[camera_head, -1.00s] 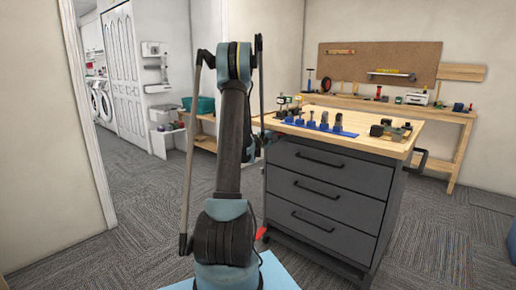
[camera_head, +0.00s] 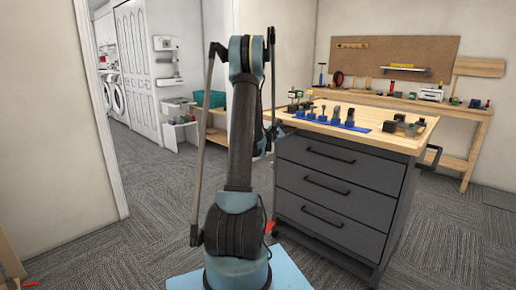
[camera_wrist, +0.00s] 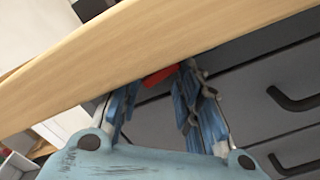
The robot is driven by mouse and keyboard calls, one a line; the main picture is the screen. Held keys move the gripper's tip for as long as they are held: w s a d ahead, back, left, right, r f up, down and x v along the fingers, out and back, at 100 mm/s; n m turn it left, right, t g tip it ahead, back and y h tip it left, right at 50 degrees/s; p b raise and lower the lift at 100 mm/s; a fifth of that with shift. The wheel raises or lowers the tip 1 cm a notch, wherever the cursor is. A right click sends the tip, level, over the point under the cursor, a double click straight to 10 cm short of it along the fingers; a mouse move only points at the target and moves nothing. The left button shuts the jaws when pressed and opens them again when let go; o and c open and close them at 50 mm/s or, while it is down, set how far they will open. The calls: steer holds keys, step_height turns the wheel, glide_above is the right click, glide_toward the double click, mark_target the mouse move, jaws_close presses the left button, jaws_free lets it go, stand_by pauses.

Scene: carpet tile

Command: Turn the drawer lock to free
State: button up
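The grey drawer cabinet (camera_head: 331,196) stands right of my arm, with three drawers and dark bar handles. Its front also shows in the wrist view (camera_wrist: 248,100), below the wooden top's edge. A small red piece (camera_wrist: 160,75) shows beyond my fingers, under the wooden edge; it may be the lock, but its shape and turn cannot be made out. My gripper (camera_wrist: 155,95) has its two blue fingers apart with a gap between them, close to the cabinet front. I see no contact with the red piece. In the head view my arm mostly hides the gripper.
The wooden top (camera_head: 372,138) overhangs the drawers, close above my fingers in the wrist view. Blue-based tools (camera_head: 334,120) stand on it. A workbench (camera_head: 440,103) runs along the back wall.

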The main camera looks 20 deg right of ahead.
steer(key=s+a+y, duration=0.1)
steer(key=s+a, duration=0.4)
steer(key=a, duration=0.3)
steer(key=s+a+m+g+y, duration=0.1)
steer(key=s+a+y, duration=0.1)
steer(key=s+a, duration=0.4)
steer(key=s+a+m+g+y, duration=0.1)
steer(key=s+a, duration=0.5)
steer(key=a, duration=0.6)
steer(key=shift+s+y, duration=0.15)
steer(key=shift+y, duration=0.55)
stand_by(0.5)
steer(key=shift+r, duration=0.1)
